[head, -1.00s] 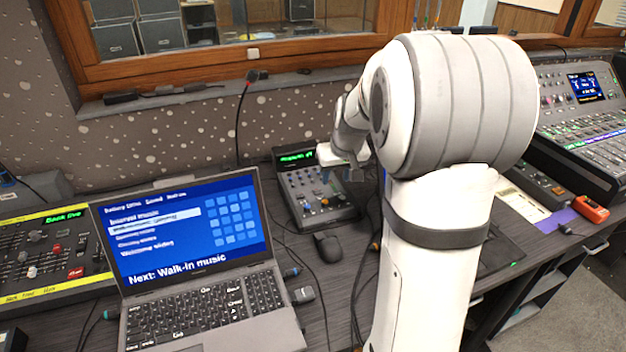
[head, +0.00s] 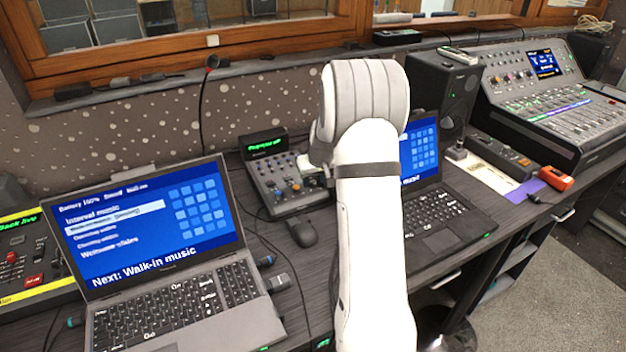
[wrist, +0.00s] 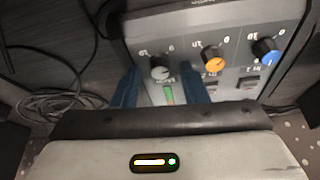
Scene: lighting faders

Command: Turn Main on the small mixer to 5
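The small mixer (head: 262,172) stands on the desk between the two laptops, its right part covered by my arm. In the wrist view its panel (wrist: 188,36) appears upside down. The Main knob's exact setting is too small to read. In the head view my fingers are hidden behind the arm.
The left laptop (head: 150,230) and a mouse (head: 301,232) are close to the mixer's front. A second laptop (head: 440,205) and a speaker (head: 442,92) stand right of my arm. Cables (wrist: 62,103) lie beside the mixer.

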